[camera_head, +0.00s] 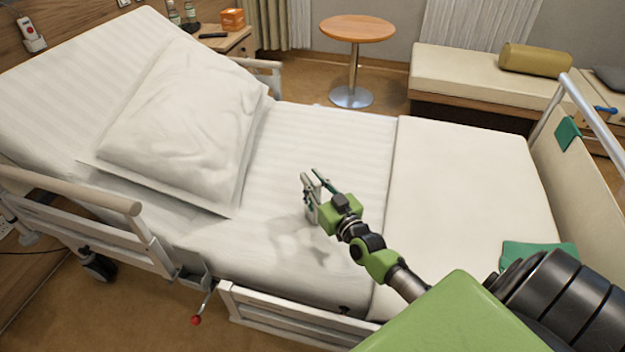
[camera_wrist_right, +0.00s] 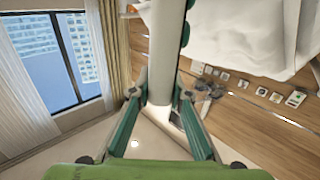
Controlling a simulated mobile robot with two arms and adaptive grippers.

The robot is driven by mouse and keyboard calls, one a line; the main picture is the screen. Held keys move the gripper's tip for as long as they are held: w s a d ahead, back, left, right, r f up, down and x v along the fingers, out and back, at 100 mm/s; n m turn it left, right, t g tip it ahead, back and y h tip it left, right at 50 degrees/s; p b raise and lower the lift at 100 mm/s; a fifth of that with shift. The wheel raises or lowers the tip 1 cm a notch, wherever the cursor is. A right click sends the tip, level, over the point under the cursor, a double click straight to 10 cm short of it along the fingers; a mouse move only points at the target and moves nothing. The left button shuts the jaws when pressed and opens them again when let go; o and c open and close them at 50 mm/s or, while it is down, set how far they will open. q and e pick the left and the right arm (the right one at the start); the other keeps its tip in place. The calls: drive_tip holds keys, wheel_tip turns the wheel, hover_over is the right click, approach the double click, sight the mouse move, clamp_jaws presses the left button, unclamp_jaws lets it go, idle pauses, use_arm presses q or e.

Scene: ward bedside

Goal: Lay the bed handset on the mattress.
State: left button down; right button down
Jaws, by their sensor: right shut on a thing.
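My right gripper (camera_head: 317,182) is over the middle of the bed, shut on a slim pale grey-white object that I take to be the bed handset (camera_head: 309,204). In the right wrist view the handset (camera_wrist_right: 162,50) stands lengthwise between the green fingers (camera_wrist_right: 160,108), with dark green bumps along one edge. Its face is turned away from me. A shadow on the white striped mattress (camera_head: 345,145) lies below the gripper, and the handset looks held a little above the sheet. Contact with the sheet cannot be told. My left gripper is not in view.
A pillow (camera_head: 180,115) lies on the raised head section. A folded cream blanket (camera_head: 465,180) covers the foot end, with a green cloth (camera_head: 540,252) near its edge. Side rails (camera_head: 75,195) edge the bed.

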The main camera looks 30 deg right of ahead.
drive_tip(key=c, duration=1.9)
unclamp_jaws()
drive_tip(key=shift+f, duration=0.1)
drive_tip(key=s+a, duration=0.1)
drive_tip(key=s, duration=1.1)
drive_tip(key=shift+r, duration=0.2)
